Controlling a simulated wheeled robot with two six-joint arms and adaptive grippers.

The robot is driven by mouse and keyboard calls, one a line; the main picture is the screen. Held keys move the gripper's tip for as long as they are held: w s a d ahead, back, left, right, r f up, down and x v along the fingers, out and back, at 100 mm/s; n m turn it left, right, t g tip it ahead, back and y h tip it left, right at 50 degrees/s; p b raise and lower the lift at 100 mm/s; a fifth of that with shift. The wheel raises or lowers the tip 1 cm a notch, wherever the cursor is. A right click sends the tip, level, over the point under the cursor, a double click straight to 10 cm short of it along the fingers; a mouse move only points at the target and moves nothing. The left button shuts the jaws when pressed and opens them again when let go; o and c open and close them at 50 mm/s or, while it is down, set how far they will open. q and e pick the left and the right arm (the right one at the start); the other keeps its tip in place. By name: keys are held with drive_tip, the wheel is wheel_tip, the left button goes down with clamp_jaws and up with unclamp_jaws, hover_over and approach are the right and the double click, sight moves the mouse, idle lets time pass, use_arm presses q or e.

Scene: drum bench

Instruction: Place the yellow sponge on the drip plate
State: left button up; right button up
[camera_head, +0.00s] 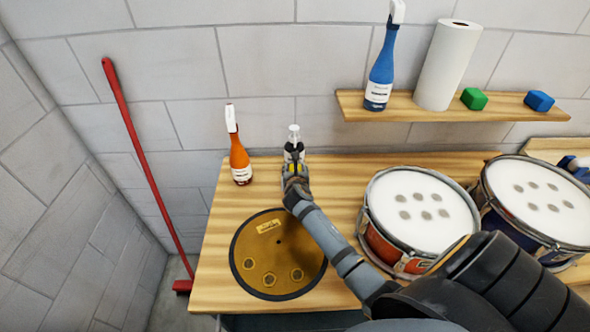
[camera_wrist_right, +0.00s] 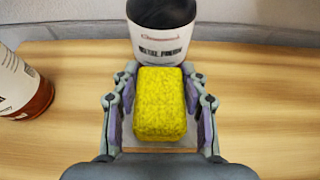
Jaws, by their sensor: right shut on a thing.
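The yellow sponge (camera_wrist_right: 160,104) is between the fingers of my right gripper (camera_wrist_right: 160,95), which is shut on it. In the head view my right gripper (camera_head: 295,172) is at the back of the wooden bench, just in front of a dark bottle with a white label (camera_head: 294,145); the sponge is mostly hidden there. The drip plate (camera_head: 282,256) is a round golden-brown disc with a dark rim, a small yellow label and several round marks. It lies on the bench nearer the front, with nothing on it. My left gripper is out of view.
An orange bottle (camera_head: 239,160) stands left of the dark bottle. Two drums, one red (camera_head: 385,243) and one blue (camera_head: 500,212), stand on the right. A shelf (camera_head: 425,108) above holds a blue bottle, a paper roll and two blocks. A red broom (camera_head: 140,150) leans left.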

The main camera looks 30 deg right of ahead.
drive_tip(key=shift+f+b, duration=0.3)
drive_tip(key=shift+f, duration=0.2)
drive_tip(key=o, duration=1)
drive_tip(key=v, duration=1.2)
drive_tip(key=shift+f, duration=0.1)
